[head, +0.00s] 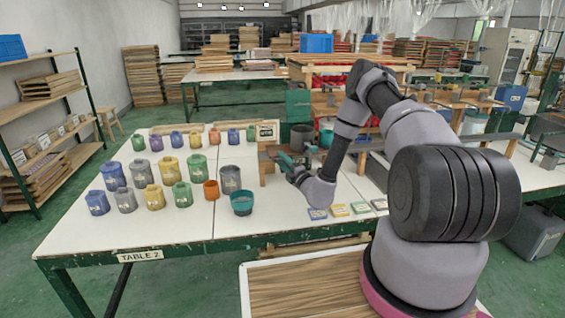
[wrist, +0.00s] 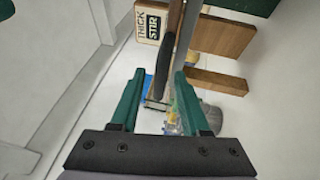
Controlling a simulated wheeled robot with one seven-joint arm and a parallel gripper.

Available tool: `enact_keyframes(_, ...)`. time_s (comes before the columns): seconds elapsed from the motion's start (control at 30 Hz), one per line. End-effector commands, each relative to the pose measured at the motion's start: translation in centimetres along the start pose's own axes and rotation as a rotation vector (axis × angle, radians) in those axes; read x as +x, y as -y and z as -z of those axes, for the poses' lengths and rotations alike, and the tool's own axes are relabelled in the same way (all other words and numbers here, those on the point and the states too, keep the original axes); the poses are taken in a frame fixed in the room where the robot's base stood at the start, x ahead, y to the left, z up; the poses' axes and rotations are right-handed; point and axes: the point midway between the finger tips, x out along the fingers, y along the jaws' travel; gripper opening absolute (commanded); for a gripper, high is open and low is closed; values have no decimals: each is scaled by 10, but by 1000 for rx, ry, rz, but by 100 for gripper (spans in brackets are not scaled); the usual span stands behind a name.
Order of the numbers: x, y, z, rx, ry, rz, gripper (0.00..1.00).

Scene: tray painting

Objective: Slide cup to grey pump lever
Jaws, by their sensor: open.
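In the head view a teal open-topped cup (head: 242,204) stands upright near the front edge of the table, with a small orange cup (head: 211,190) to its left. I cannot tell which cup the task means. My gripper (head: 284,162) is beyond and right of the teal cup, beside a wooden stand (head: 265,170). In the wrist view my gripper (wrist: 162,92) is open, with its two teal fingers apart. A long dark bar (wrist: 165,62) shows beyond and between them; I cannot tell if it is the pump lever. No grey lever is clearly identifiable.
Several coloured jars (head: 153,196) crowd the left half of the white table (head: 135,228). A "THICK STIR" sign (wrist: 156,22) stands near the wooden blocks (wrist: 225,37). Several small coloured cards (head: 339,210) lie right of the teal cup. Bare tabletop shows in front of the jars.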

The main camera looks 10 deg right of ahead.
Motion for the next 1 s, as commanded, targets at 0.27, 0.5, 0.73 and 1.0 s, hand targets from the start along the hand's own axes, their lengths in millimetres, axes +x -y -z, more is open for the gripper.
enact_keyframes(0.27,0,0,0,0,-1,0,0)
enact_keyframes(0.5,0,0,0,0,-1,1,0)
enact_keyframes(0.73,-1,0,0,0,-1,1,0)
enact_keyframes(1.0,-1,1,0,0,-1,2,0)
